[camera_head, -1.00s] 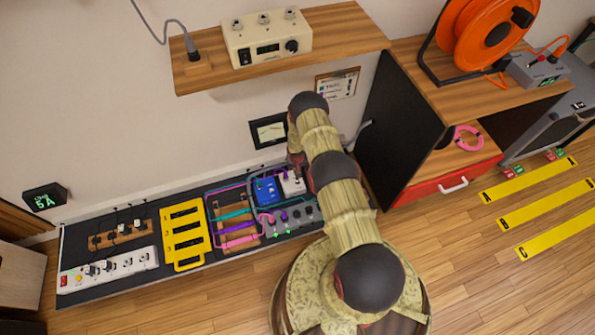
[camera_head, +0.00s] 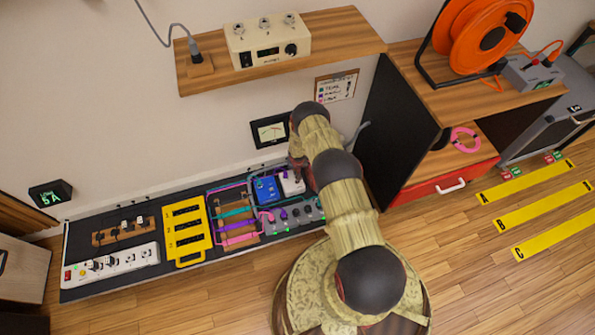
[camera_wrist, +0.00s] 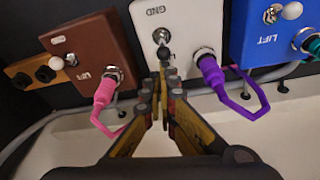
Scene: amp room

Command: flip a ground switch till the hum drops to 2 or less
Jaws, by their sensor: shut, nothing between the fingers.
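In the wrist view a white box (camera_wrist: 185,25) marked GND carries a small toggle switch (camera_wrist: 161,38) with a dark-tipped lever. My gripper (camera_wrist: 167,72) is shut and empty, its fingertips just below the lever; I cannot tell if they touch it. A purple plug (camera_wrist: 210,70) sits in this box. A brown box (camera_wrist: 92,50) and a blue box (camera_wrist: 270,30), marked LIFT, flank it, each with its own switch. The head view shows the white box (camera_head: 293,185) beside my arm. A needle meter (camera_head: 271,130) hangs on the wall; its reading is too small to tell.
Cables loop around the boxes. A yellow slotted rack (camera_head: 186,231) and a white power strip (camera_head: 112,265) lie left on the dark board. A wooden shelf (camera_head: 345,48) juts out above, and a black-sided cabinet (camera_head: 398,140) stands close on my arm's right.

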